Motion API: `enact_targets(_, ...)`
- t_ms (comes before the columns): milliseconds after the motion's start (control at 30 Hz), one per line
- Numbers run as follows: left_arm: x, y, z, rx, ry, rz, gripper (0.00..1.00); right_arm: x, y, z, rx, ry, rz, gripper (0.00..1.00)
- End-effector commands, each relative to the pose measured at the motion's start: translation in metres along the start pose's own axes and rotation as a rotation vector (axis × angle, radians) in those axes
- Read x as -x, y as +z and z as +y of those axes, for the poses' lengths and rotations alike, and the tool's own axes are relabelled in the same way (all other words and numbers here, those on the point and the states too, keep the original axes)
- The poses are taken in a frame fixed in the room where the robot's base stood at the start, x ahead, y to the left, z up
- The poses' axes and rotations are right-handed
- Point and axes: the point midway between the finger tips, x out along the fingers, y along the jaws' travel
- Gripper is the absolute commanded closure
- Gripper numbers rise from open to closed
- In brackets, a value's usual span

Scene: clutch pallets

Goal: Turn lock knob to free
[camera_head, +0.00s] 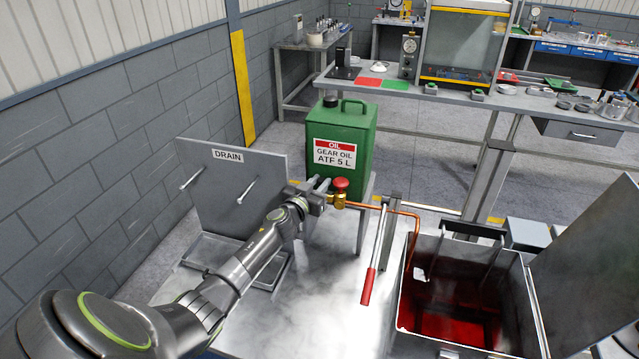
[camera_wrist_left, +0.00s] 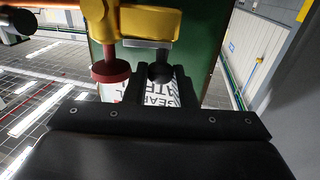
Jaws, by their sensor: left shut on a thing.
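A brass valve (camera_head: 339,201) with a red knob (camera_head: 341,184) on top sits at the end of a copper pipe, in front of the green oil can. In the left wrist view the brass body (camera_wrist_left: 150,22) and the red knob (camera_wrist_left: 110,71) show at the upper left. A small dark round lock knob (camera_wrist_left: 160,73) on a short silver collar sits just right of the red knob. My left gripper (camera_head: 322,185) reaches the valve from the left. Its fingers (camera_wrist_left: 160,88) are shut on the lock knob, whose sides they partly hide. My right gripper is not in view.
A green gear oil can (camera_head: 342,128) stands behind the valve. A grey DRAIN plate (camera_head: 232,185) with metal handles stands to the left. A red-handled lever (camera_head: 368,285) lies on the bench right of the arm. An open metal tank (camera_head: 405,320) with red liquid is at the right.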

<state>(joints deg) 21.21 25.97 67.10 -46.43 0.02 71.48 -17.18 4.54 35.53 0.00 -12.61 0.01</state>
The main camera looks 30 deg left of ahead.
Motion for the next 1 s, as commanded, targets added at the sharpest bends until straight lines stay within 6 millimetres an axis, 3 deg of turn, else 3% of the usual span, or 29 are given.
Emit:
enact_targets(300, 0.0, -0.001, -0.003, 0.002, 0.163, -0.003, 0.99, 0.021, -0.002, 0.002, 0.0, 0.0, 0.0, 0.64)
enact_targets(767, 0.001, 0.002, -0.003, 0.002, 0.2, 0.0, 0.99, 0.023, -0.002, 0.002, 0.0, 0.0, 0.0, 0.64)
enact_targets(800, 0.001, 0.002, -0.003, 0.002, 0.2, 0.0, 0.74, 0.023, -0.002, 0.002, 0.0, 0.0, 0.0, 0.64)
enact_targets(867, 0.001, 0.002, -0.003, 0.002, 0.2, 0.0, 0.68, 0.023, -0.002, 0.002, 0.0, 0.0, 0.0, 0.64)
enact_targets(1000, 0.001, 0.001, -0.003, 0.002, 0.2, 0.001, 0.68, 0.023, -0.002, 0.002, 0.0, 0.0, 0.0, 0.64)
